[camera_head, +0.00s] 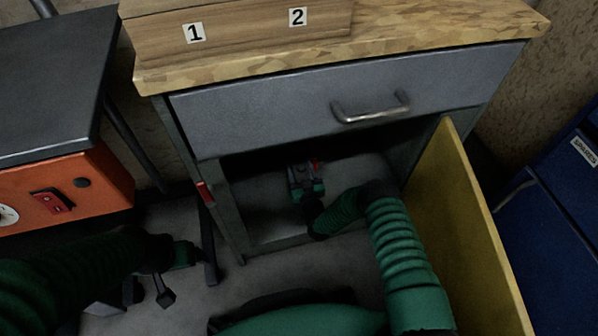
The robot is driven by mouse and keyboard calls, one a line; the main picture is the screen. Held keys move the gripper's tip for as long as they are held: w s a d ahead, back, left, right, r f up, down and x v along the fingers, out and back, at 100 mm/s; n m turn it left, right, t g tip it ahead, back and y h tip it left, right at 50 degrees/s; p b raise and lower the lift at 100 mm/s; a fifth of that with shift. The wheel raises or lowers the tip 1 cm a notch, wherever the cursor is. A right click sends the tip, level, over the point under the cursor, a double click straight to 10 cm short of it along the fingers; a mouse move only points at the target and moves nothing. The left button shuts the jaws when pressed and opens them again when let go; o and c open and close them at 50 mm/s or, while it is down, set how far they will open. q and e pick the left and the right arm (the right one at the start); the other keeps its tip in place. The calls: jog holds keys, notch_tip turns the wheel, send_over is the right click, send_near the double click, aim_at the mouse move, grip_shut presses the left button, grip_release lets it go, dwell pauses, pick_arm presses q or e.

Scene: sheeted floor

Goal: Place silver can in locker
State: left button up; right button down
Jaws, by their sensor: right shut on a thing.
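The locker (251,219) is the grey lower compartment of a cabinet, and its yellow door (455,200) stands open to the right. My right arm reaches through the opening. My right gripper (304,178) is inside, above the locker floor, shut on a small greyish thing with a bit of red near it. This looks like the silver can (301,173), but it is small, dark and mostly covered by the fingers. I cannot tell whether it touches the locker floor. My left gripper (160,290) hangs low at the left, outside the locker; its jaw opening is unclear.
A shut grey drawer (260,110) with a metal handle (370,108) is above the opening, under a wooden top (430,45) bearing a box marked 1 and 2 (240,35). An orange unit (65,190) stands left; a blue cabinet (555,215) stands right.

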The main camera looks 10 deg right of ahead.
jog(key=shift+r, duration=0.15)
jog(key=c, duration=0.5)
grip_release()
jog(key=shift+s, duration=0.1)
jog(key=s+p, duration=0.7)
jog(key=s, duration=0.5)
jog(key=shift+d, duration=0.2)
